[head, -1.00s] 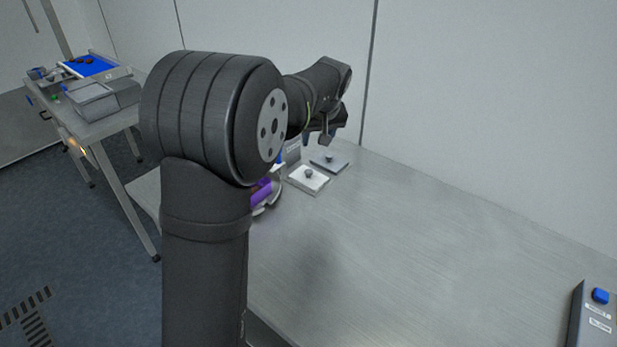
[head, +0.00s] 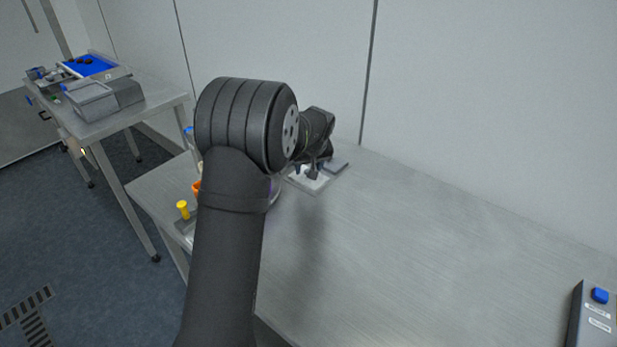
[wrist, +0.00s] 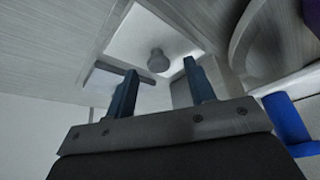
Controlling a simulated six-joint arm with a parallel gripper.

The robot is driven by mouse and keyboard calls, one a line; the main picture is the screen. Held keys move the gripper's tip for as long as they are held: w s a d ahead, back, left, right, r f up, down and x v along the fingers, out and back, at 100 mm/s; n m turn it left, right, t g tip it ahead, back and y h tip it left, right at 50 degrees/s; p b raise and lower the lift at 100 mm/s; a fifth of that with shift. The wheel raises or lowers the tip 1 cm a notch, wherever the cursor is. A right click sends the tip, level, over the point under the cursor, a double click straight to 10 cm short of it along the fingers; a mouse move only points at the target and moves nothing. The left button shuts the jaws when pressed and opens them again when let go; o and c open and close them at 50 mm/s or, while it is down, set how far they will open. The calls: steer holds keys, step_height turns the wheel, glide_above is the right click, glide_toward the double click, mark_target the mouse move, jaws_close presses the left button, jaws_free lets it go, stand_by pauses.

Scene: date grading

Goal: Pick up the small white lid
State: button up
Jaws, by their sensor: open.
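The small white lid (wrist: 130,43) is a flat square plate with a round grey knob (wrist: 158,60). In the wrist view it lies just beyond my open gripper (wrist: 160,80), with the knob showing between the two dark blue fingers. In the head view the white lid (head: 301,180) is partly hidden by my gripper (head: 318,170), which is low over it. I cannot tell whether the fingers touch the lid.
A grey lid (head: 337,165) lies right beside the white one; it shows in the wrist view too (wrist: 102,80). A blue object (wrist: 288,118) is near the gripper's right side. A yellow-topped item (head: 183,208) stands at the left table edge. The table's right side is clear, except for a button box (head: 592,320).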

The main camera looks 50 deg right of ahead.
steer(key=shift+w+d+f, duration=0.2)
steer(key=shift+f, duration=0.45)
steer(key=shift+c, duration=0.4)
steer(key=c, duration=1)
